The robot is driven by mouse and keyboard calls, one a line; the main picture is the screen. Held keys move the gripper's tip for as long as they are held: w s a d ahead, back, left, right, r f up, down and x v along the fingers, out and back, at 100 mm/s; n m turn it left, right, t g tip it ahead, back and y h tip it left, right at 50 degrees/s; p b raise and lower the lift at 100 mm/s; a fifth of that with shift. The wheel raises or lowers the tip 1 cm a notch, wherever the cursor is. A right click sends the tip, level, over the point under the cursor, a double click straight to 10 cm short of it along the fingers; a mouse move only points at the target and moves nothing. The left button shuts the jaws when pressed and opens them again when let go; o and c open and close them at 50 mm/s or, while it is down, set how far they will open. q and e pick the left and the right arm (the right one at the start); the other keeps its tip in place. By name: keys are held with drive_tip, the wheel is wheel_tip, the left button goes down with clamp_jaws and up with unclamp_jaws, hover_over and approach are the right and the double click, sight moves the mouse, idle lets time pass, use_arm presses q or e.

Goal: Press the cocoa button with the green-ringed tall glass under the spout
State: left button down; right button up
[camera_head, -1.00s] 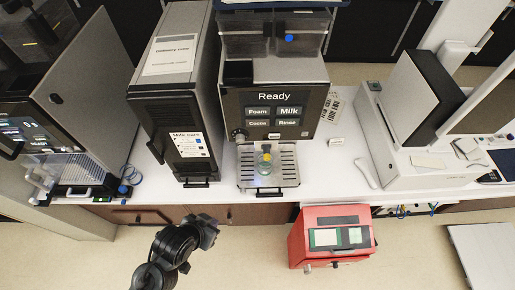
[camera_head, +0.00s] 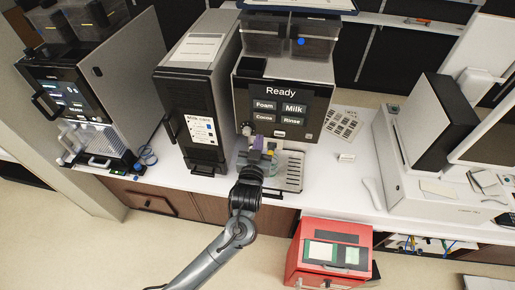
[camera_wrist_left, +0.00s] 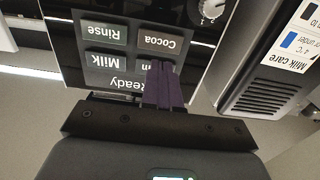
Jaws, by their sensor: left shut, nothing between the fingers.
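The drinks machine shows "Ready" on its dark panel with Foam, Milk, Cocoa and Rinse buttons. The Cocoa button (camera_head: 264,117) is at the lower left of the panel; it also shows upside down in the left wrist view (camera_wrist_left: 159,42). A clear glass (camera_head: 273,165) stands on the slatted drip tray (camera_head: 293,172), partly hidden by my gripper; its ring colour is not clear. My left gripper (camera_head: 257,146) is shut and empty, in front of the machine below the panel. In the left wrist view its purple fingertips (camera_wrist_left: 160,66) overlap the Foam button; contact cannot be told.
A milk cooler (camera_head: 198,125) stands close to the left of the machine. A round knob (camera_wrist_left: 212,8) sits beside the panel. A red box (camera_head: 330,254) is in front of the counter. The white counter right of the drip tray has some free room.

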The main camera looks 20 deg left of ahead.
sight(264, 117)
use_arm(q)
drive_tip(key=shift+b+x, duration=2.1)
drive_tip(key=shift+x, duration=1.65)
drive_tip(key=shift+w, duration=0.1)
drive_tip(key=shift+w, duration=0.1)
